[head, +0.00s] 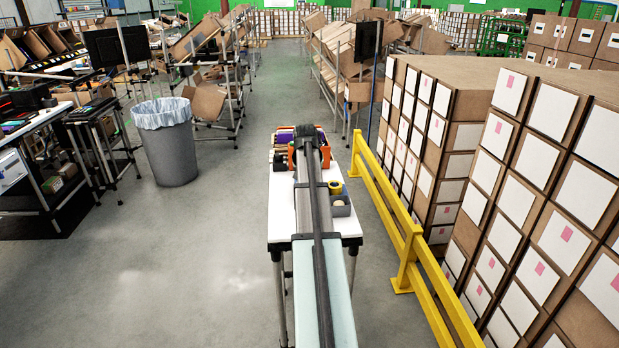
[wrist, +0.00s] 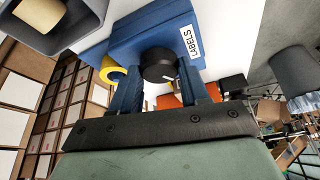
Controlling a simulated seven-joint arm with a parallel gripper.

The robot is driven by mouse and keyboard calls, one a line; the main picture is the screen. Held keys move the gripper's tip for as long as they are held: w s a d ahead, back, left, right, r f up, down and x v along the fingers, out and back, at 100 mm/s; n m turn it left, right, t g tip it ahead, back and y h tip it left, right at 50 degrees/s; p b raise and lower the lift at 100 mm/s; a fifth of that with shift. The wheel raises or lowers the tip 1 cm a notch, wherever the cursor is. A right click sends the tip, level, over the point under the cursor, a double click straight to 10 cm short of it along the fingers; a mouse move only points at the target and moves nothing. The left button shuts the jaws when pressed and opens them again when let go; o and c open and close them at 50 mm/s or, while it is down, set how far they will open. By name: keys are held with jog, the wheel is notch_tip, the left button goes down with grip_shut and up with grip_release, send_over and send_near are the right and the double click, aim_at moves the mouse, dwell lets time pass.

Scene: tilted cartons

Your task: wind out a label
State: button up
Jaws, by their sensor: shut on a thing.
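A blue box (wrist: 140,38) bearing a white sign that reads LABELS (wrist: 191,41) fills the upper middle of the wrist view. A round black knob (wrist: 158,60) with a white mark sits on its near face. My gripper (wrist: 160,76) has its two blue fingers on either side of the knob and is shut on it. I see no label strip coming out of the box. In the head view, my arm runs over the white table (head: 283,218) and hides most of the box and the knob.
A yellow roll (wrist: 111,73) is beside the box; a grey bin (wrist: 91,27) holds a cream roll. Orange holders (head: 326,157) stand at the table's far end. A yellow rail (head: 385,205) and stacked cartons (head: 515,165) flank the right; a grey trash can (head: 170,150) stands left.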

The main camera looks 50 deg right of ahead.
dwell(0.3)
jog(key=o, duration=1.1)
jog(key=shift+c, duration=0.2)
jog(key=shift+r, duration=0.1)
jog(key=v, duration=1.3)
jog(key=shift+r, duration=0.35)
jog(key=shift+a, duration=0.1)
